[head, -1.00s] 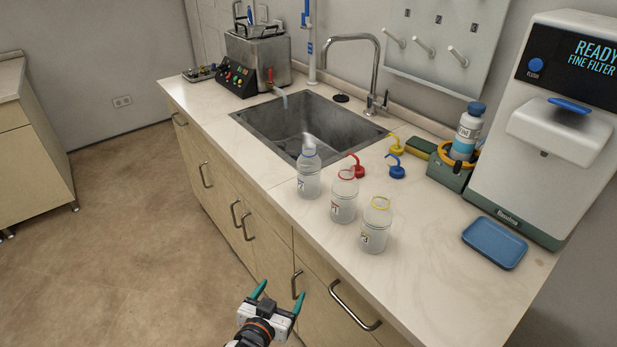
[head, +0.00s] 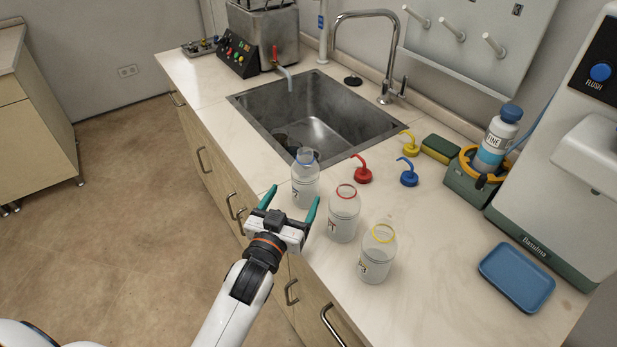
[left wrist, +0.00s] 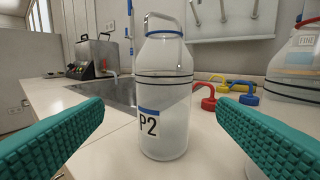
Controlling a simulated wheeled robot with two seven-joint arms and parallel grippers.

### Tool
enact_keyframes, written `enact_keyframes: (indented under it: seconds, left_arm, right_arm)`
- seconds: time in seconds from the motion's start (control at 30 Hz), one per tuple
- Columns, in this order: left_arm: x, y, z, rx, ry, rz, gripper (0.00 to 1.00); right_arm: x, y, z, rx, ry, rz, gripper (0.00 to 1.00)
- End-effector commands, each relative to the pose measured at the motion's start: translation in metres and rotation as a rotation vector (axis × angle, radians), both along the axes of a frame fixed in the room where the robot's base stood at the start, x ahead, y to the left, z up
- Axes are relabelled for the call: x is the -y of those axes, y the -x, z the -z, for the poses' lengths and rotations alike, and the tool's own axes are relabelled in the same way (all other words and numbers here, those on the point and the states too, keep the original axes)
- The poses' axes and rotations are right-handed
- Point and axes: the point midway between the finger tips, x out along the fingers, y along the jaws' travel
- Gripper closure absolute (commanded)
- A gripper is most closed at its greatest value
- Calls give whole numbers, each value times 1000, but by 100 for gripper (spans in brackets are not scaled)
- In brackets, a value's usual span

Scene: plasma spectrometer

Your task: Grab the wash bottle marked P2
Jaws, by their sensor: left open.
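The wash bottle marked P2 (head: 304,180) is clear with a blue neck ring and stands uncapped on the counter by the sink's front corner. In the left wrist view the P2 bottle (left wrist: 164,105) stands upright, its label facing me. My left gripper (head: 290,203) is open, its teal fingers at the counter's front edge, pointing at the bottle. In the left wrist view the fingers (left wrist: 160,125) are spread to either side of the bottle, apart from it. My right gripper is not in view.
A red-ringed bottle (head: 343,214) stands close to the right of P2, and a yellow-ringed one (head: 375,256) beyond it. Red (head: 362,171), blue (head: 409,174) and yellow (head: 411,146) spout caps lie behind. The sink (head: 318,134) is behind P2. A blue tray (head: 516,278) sits at right.

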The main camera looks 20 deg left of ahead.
Motion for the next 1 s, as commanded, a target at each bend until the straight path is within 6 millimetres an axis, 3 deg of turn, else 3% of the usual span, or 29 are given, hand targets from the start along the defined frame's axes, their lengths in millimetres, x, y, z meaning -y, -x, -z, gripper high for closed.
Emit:
enact_keyframes:
  seconds: [0.1, 0.2, 0.37, 0.63, 0.97, 1.0]
  left_arm:
    - [1, -21, -2, 1, -1, 1, 19]
    - [2, -32, -1, 0, -1, 1, 19]
    - [3, -43, -1, -1, 1, 1, 19]
    - [8, -80, -1, 1, 0, 1, 19]
    - [8, -89, 1, -1, 0, 0, 19]
    - [8, -89, 1, -1, 0, 0, 23]
  right_arm:
    - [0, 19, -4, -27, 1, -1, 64]
    - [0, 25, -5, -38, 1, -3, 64]
    - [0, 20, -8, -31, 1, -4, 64]
    - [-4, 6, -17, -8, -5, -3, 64]
    - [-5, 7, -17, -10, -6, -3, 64]
    - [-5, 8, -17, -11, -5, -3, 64]
